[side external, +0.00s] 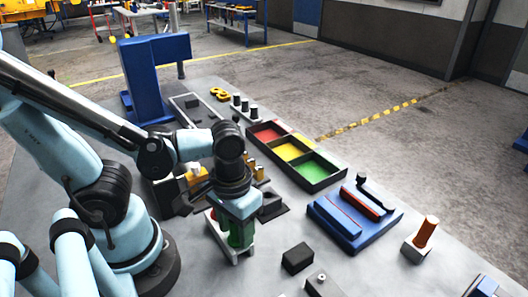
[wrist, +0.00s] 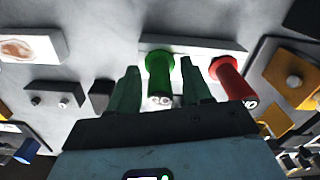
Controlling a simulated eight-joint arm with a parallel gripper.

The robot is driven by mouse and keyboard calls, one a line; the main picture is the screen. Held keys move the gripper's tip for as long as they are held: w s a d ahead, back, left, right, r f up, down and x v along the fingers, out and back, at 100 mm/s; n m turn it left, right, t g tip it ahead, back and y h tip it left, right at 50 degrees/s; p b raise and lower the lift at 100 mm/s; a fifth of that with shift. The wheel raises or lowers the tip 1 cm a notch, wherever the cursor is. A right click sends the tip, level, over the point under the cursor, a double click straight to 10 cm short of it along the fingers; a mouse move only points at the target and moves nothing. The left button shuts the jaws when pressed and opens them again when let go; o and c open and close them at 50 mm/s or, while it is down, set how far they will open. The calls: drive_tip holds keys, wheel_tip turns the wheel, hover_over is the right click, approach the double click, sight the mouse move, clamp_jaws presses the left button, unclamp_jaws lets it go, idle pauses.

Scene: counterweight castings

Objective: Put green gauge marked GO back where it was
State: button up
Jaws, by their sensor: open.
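The green gauge (wrist: 160,75) stands between the two green fingers of my gripper (wrist: 159,66) in the wrist view, with a gap on each side. The lettering on its pale end is too small to read surely. It is at a pale holder (wrist: 205,44), beside a red gauge (wrist: 230,78). Whether the green gauge is fully seated I cannot tell. In the side view my gripper (side external: 238,232) points down over the pale holder (side external: 243,252). My gripper is open.
A tray with red, yellow and green compartments (side external: 309,182) lies behind and to the right. A blue fixture (side external: 349,238) and an orange-handled piece in a pale block (side external: 422,237) stand further right. A dark block (side external: 297,258) is close to the right of my gripper.

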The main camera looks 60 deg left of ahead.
drive_tip(key=shift+r, duration=0.1)
drive_tip(key=shift+r, duration=6)
drive_tip(key=w+a+f+m+t, duration=0.2)
drive_tip(key=w+a+t, duration=0.4)
drive_tip(key=w, duration=0.4)
drive_tip(key=shift+w+f+m+t, duration=0.2)
drive_tip(key=shift+f+m+t, duration=0.15)
drive_tip(key=shift+m+t, duration=0.2)
